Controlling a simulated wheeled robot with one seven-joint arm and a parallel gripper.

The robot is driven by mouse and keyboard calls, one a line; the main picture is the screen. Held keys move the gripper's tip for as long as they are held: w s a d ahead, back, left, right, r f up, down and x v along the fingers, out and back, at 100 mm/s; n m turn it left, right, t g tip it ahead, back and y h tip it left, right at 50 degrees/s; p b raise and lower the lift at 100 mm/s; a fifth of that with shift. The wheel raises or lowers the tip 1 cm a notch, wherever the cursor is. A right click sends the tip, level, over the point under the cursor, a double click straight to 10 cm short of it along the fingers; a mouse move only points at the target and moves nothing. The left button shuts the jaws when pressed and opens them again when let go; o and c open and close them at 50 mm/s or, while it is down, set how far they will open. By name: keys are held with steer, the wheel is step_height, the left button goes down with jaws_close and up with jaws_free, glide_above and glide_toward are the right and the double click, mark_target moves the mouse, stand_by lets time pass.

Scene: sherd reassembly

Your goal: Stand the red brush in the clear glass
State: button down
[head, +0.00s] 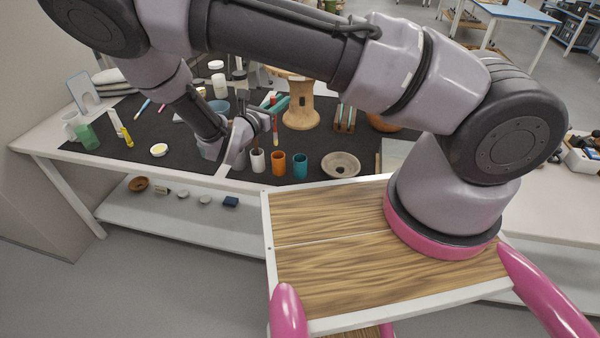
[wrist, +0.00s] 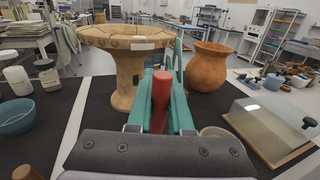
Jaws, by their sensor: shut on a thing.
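My gripper (head: 278,104) has teal fingers and is shut on the red brush (head: 275,124). The brush hangs roughly upright below the fingers, above the dark mat. In the wrist view, the red end of the brush (wrist: 161,98) stands between the teal fingers (wrist: 160,112). In the head view a pale cup (head: 257,161), an orange cup (head: 279,163) and a teal cup (head: 300,166) stand in a row at the mat's front. The brush's lower end shows just above and behind the orange cup. I cannot tell whether the pale cup is the clear glass.
A wooden stand (head: 300,106) is behind the gripper. A grey bowl (head: 341,165) sits right of the cups. A round clay pot (wrist: 209,68) and glass case (wrist: 268,125) are on the right in the wrist view.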

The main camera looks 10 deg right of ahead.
step_height(320, 180, down, 10)
steer(key=shift+s+d, duration=0.15)
steer(key=shift+s, duration=0.05)
stand_by(0.3)
steer(key=shift+f, duration=0.1)
steer(key=c, duration=0.8)
jaws_free()
steer(key=shift+s+a, duration=0.2)
steer(key=shift+s, duration=0.05)
steer(key=v, duration=1.1)
steer(key=shift+s+a, duration=0.1)
steer(key=shift+s, duration=0.05)
steer(key=shift+r, duration=0.2)
